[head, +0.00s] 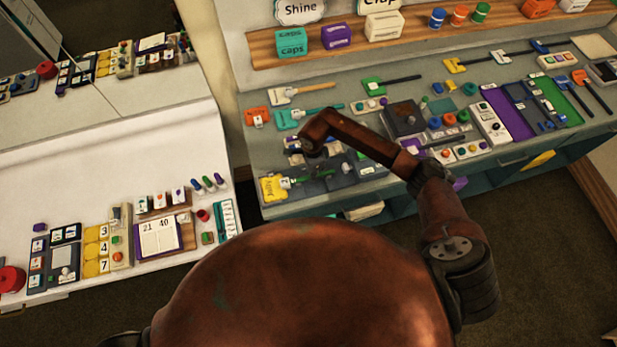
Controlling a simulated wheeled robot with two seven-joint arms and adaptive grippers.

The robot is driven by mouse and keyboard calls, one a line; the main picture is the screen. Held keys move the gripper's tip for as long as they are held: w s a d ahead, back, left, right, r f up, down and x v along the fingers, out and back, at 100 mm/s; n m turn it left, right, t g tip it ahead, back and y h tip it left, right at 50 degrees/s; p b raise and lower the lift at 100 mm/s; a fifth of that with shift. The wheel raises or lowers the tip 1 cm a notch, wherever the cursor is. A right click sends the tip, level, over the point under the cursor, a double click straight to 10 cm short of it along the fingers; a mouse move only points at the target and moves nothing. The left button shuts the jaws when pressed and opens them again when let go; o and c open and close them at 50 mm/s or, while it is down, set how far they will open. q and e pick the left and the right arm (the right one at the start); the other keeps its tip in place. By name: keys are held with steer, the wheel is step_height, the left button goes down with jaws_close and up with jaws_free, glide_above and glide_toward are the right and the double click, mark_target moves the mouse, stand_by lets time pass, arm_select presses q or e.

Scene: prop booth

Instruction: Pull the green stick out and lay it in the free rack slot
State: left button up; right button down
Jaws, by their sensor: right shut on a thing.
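My right arm reaches over the grey-green counter, and its gripper (305,160) points down above a dark grey rack (341,180) near the counter's front left. The gripper is small and partly hidden by the wrist. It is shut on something. A small green piece, seemingly the green stick (321,173), shows right at the gripper, low over the rack. I cannot tell whether its end is still in a hole or clear of it. A yellow block with lettering (272,188) sits at the rack's left end. Which slot is free is too small to tell. My left gripper is not in view.
Hammer-like tools, including a teal one (290,118), lie behind the gripper. A dark box (403,118) and a white button panel (490,124) stand to the right. A wooden shelf (400,46) runs behind. A white table (110,180) with props is at left.

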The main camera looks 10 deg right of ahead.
mark_target(319, 174)
steer(key=shift+d, duration=0.2)
steer(key=shift+d+f, duration=0.15)
steer(key=shift+d, duration=0.95)
steer(key=shift+d, duration=0.1)
steer(key=shift+r+p, duration=1.35)
steer(key=shift+r, duration=2.3)
